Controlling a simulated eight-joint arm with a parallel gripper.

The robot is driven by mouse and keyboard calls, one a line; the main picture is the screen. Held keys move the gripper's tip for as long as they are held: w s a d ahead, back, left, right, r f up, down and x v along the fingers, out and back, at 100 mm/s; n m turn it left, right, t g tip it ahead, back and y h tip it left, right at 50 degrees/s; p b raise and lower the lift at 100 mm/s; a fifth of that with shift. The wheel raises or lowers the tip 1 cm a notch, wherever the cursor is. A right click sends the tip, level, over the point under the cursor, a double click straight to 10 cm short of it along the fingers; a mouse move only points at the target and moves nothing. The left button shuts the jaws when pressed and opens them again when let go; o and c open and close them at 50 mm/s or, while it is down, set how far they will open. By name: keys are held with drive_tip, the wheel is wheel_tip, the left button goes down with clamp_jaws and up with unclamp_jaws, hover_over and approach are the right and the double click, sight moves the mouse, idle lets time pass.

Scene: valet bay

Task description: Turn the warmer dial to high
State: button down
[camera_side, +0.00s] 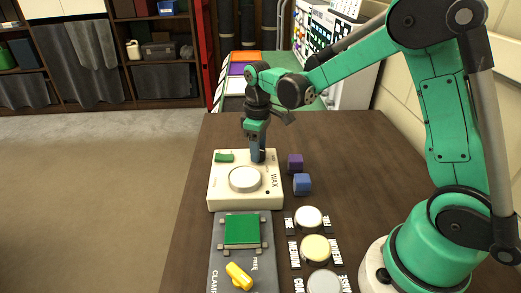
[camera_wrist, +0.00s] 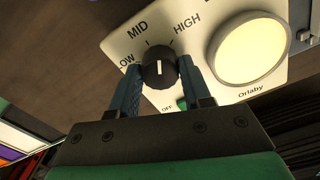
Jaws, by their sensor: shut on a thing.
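The warmer (camera_side: 216,190) is a cream box marked WAX on the table, with a large round pale disc (camera_side: 244,179) on top. Its dial (camera_wrist: 158,68) is a black knob with a white line, seen in the wrist view. LOW, MID, HIGH and OFF are printed around it. The line lies roughly up and down in the picture; I cannot tell which label it points to. My gripper (camera_wrist: 159,70) is shut on the dial, one blue finger on each side. In the side view, my gripper (camera_side: 257,155) reaches down to the warmer's far edge and hides the dial.
A green switch (camera_side: 225,157) sits on the warmer's far left corner. Purple (camera_side: 295,161) and blue (camera_side: 302,183) cubes stand right of it. In front are a grey panel with a green block (camera_side: 242,229) and yellow knob (camera_side: 239,276), and several round buttons (camera_side: 315,248).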

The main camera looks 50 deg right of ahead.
drive_tip(key=m, duration=0.6)
idle(0.6)
drive_tip(key=shift+c, duration=2)
unclamp_jaws()
drive_tip(key=shift+r, duration=2.85)
